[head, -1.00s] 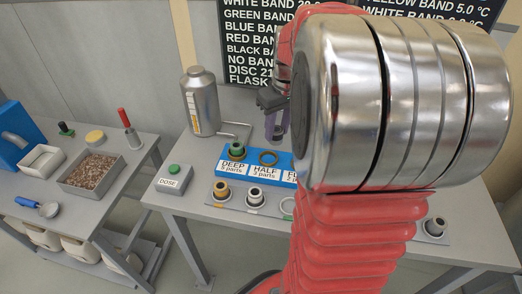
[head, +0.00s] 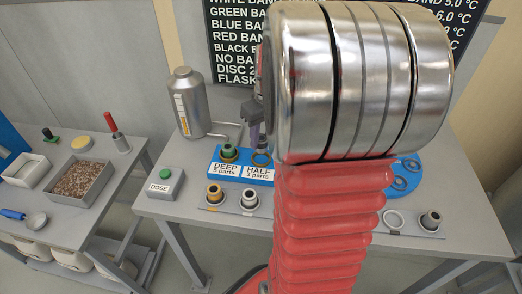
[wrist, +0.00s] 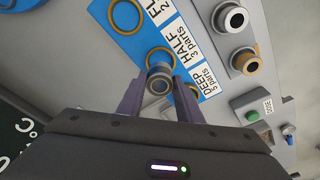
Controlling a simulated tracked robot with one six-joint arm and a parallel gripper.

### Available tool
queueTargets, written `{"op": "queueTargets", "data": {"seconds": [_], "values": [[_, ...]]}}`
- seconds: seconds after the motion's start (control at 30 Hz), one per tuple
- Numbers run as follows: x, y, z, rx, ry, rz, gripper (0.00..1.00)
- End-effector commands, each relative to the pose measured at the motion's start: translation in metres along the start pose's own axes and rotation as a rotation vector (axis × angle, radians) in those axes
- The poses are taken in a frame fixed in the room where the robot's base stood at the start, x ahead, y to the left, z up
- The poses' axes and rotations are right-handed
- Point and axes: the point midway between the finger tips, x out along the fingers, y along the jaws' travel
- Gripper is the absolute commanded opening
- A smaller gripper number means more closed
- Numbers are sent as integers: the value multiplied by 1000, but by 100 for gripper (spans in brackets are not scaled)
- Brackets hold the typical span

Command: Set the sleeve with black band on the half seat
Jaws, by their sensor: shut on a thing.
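My gripper (wrist: 161,104) is shut on a short grey sleeve (wrist: 159,82), held upright between its two purple-grey fingers. The band on this sleeve does not show clearly. The half seat (wrist: 160,58) is a ring in the blue block; in the wrist view the sleeve overlaps its near edge. In the head view my gripper (head: 256,138) is just above the half seat (head: 262,159), partly hidden behind my arm. I cannot tell whether the sleeve touches the seat.
The deep seat (head: 229,152) beside it holds a green-banded part. Another sleeve (head: 430,220) stands at right. A metal flask (head: 188,103) stands behind left.

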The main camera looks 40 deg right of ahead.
Motion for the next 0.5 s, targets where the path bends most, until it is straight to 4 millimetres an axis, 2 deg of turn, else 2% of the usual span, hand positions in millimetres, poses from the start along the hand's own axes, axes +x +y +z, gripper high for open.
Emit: {"op": "queueTargets", "data": {"seconds": [0.1, 0.5], "values": [[10, 0, 1, 1, 1, 0, 0], [16, 1, 2, 2, 1, 0, 0]]}}
